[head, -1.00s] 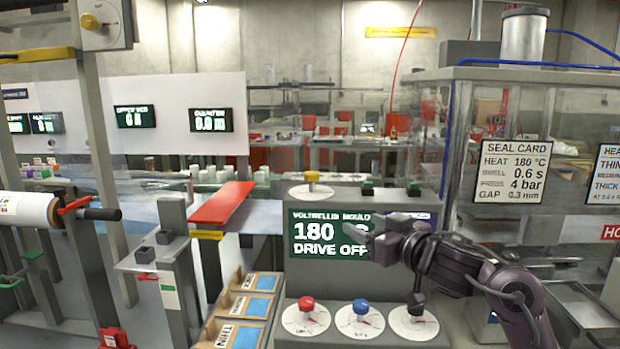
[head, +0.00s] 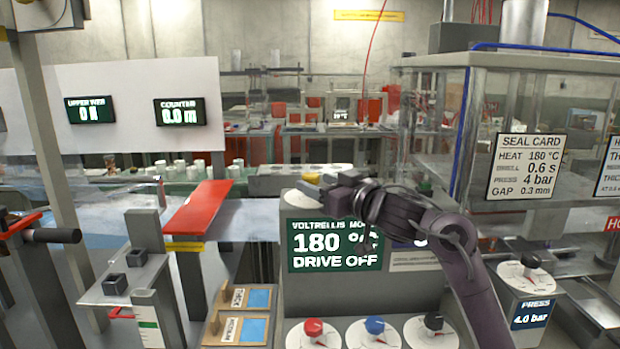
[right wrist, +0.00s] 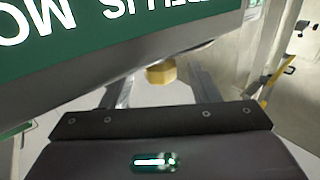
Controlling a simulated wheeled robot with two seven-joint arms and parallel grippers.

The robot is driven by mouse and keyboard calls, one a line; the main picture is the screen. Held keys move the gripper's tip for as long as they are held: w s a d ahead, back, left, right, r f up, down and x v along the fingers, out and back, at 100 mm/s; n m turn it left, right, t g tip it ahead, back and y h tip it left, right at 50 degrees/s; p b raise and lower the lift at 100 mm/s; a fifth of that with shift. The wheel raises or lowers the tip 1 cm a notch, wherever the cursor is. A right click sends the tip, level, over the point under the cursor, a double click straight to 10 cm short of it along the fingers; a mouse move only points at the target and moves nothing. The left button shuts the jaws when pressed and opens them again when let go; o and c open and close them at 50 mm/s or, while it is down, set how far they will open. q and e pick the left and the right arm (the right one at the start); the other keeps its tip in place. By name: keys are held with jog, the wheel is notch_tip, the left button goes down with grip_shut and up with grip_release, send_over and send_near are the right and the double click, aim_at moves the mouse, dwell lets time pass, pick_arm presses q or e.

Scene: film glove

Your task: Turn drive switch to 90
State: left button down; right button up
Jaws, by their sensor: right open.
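A yellow knob (head: 311,178) sits on a pale round dial on top of the grey console (head: 410,285). I take it for the drive switch. The console's screen (head: 335,246) reads 180 and DRIVE OFF. My right gripper (head: 322,187) is at the knob, partly covering it and its dial. In the right wrist view the knob (right wrist: 161,73) shows between the two open fingers, with a gap on both sides. The dial's marks cannot be read. My left gripper is not in view.
Red (head: 314,328), blue (head: 375,326) and black (head: 434,321) knobs line the console's lower front. A clear-walled machine with a seal card (head: 525,165) stands right. A red slanted plate (head: 198,208) stands left.

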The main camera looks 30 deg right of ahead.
aim_at(317, 184)
jog(key=w, duration=0.2)
jog(key=shift+w+a, duration=0.15)
jog(key=shift+w, duration=0.15)
jog(key=shift+w+f, duration=0.15)
jog(key=shift+w, duration=0.15)
jog(key=c, duration=1)
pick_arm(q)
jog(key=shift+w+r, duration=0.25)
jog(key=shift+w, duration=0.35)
pick_arm(e)
jog(key=shift+o, duration=0.2)
